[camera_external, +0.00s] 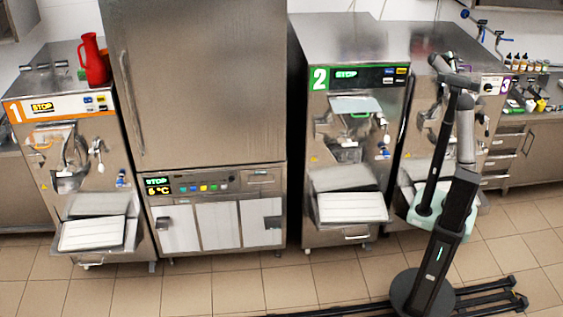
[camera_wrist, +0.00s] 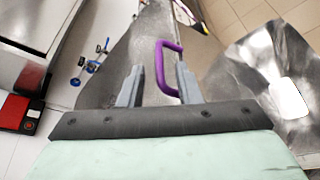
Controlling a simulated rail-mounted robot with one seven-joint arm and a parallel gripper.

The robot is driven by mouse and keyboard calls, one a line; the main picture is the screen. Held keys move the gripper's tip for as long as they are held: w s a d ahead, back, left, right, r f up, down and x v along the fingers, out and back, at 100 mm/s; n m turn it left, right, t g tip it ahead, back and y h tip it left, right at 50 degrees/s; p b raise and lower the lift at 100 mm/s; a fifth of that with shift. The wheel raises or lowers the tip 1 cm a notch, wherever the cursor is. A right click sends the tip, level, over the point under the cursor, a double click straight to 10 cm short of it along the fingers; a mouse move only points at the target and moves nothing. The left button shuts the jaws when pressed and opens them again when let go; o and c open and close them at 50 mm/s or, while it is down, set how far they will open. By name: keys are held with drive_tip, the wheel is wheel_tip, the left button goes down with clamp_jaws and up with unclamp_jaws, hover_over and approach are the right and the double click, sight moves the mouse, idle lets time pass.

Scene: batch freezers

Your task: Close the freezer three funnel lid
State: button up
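My gripper (camera_wrist: 160,85) shows in the wrist view with its two grey fingers apart. A purple loop handle (camera_wrist: 160,68) stands in the gap between them, nearer the right finger. It is attached to a grey metal surface (camera_wrist: 141,55). I cannot tell whether the fingers touch the handle. In the external view, freezer three (camera_external: 438,68) is at the right, with its purple number label (camera_external: 504,86). My arm stands in front of it and hides much of its front. The lid and my fingertips cannot be made out there.
Freezer two (camera_external: 345,40) stands left of freezer three, with a tall steel cabinet (camera_external: 200,90) and freezer one (camera_external: 70,85) farther left. A red jug (camera_external: 95,62) stands on freezer one. A counter with bottles (camera_external: 525,62) is at the right. Tiled floor (camera_external: 185,285) is open in front.

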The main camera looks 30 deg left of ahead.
sight(464, 79)
drive_tip(key=shift+p+x, duration=0.35)
drive_tip(key=shift+x, duration=1.85)
clamp_jaws()
drive_tip(key=shift+s+d+b, duration=0.1)
drive_tip(key=shift+b, duration=0.25)
